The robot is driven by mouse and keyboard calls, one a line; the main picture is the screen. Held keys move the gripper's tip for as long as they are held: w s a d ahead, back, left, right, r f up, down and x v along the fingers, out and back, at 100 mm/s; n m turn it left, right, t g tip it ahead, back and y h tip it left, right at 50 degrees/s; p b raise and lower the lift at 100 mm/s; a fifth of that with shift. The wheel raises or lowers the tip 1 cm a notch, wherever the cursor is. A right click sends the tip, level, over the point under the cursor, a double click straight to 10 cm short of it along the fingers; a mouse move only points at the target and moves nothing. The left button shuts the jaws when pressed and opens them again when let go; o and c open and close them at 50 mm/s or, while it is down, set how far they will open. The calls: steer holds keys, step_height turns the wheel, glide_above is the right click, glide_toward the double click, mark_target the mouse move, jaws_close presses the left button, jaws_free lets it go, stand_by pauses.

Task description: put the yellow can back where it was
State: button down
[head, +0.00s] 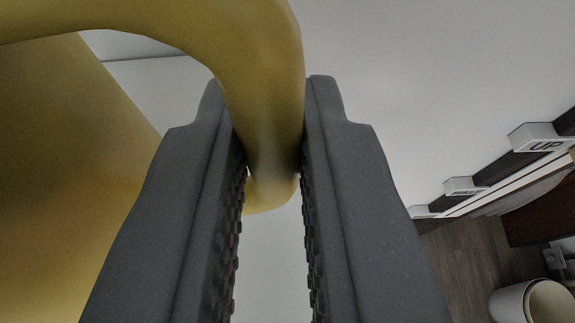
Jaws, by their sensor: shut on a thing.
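The yellow can (75,190) fills the left side of the head view, very close to the camera. Its curved handle (262,60) arches from the top left and comes down between the fingers. My gripper (272,140) is shut on this handle, with one dark grey finger on each side of it. The can's lower part and base are out of the picture, so I cannot tell what it rests on, if anything.
A plain pale surface (400,70) lies behind the gripper. At the right are dark strips with white labelled blocks, one reading "UP" (541,137). A wood-look floor (465,265) and a round white container (532,302) show at the lower right.

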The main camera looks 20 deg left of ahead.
steer(key=shift+f, duration=0.25)
steer(key=c, duration=1.5)
jaws_free()
steer(key=shift+o, duration=0.2)
steer(key=b+v, duration=0.2)
steer(key=v, duration=1)
steer(key=s+d+r+m+t+h, duration=0.1)
steer(key=s+d+r+h, duration=0.1)
steer(key=s+d, duration=0.3)
steer(key=s+d+r+m+t+h, duration=0.1)
steer(key=s+d, duration=0.4)
steer(key=d, duration=0.5)
steer(key=shift+d+r+m+h, duration=0.25)
steer(key=shift+r+m+h, duration=0.15)
steer(key=shift+r+m, duration=0.15)
steer(key=shift+s+f, duration=0.1)
